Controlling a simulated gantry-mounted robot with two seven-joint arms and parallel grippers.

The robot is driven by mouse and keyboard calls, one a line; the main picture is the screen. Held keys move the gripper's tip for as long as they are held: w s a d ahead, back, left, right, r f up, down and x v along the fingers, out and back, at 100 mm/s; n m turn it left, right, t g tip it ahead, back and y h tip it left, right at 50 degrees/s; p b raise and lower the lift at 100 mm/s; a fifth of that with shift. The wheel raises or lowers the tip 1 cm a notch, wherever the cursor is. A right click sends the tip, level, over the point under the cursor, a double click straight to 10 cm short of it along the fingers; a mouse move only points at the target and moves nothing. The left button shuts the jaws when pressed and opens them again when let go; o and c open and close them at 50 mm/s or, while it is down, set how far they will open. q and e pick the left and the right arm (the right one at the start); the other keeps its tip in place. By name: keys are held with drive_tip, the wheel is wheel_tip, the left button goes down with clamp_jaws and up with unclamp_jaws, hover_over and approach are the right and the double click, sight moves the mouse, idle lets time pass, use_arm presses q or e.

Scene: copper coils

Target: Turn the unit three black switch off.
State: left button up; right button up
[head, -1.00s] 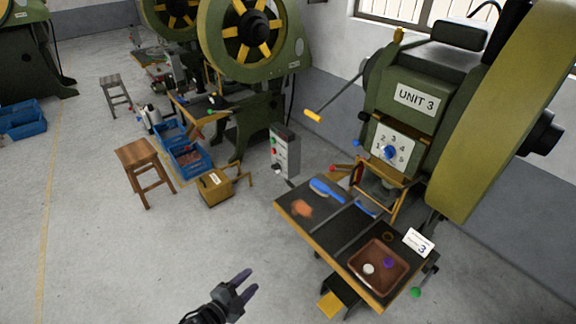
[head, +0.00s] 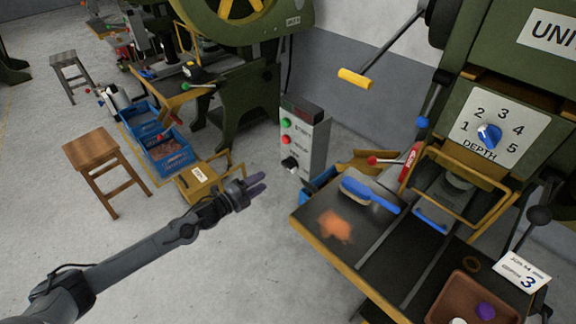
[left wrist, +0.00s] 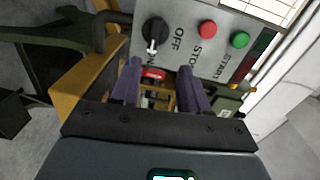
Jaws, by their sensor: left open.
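The grey control box (head: 306,140) stands left of the unit 3 press, with a green button, a red button and a black switch (head: 290,165) at the bottom. The left wrist view shows the black switch (left wrist: 155,32) beside OFF lettering, its white mark turned towards the partly hidden ON lettering. My left gripper (head: 258,185) is open and empty, to the left of the box and a little below the switch. My right gripper is not in view.
A wooden stool (head: 92,150) stands left on open floor.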

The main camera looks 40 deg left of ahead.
sight(286, 167)
use_arm(q)
drive_tip(key=shift+m+t, duration=0.3)
drive_tip(key=shift+w+d+f+b, duration=0.3)
drive_tip(key=shift+w+b, duration=1.05)
drive_tip(key=shift+w, duration=0.7)
drive_tip(key=shift+w+d+f+b, duration=0.3)
drive_tip(key=shift+w+b, duration=1.05)
drive_tip(key=shift+w, duration=0.65)
drive_tip(key=shift+w+d+f+b, duration=0.3)
drive_tip(key=shift+w+b, duration=1.05)
drive_tip(key=shift+w, duration=0.7)
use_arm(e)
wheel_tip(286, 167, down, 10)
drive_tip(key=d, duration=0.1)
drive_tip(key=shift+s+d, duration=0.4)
use_arm(q)
clamp_jaws()
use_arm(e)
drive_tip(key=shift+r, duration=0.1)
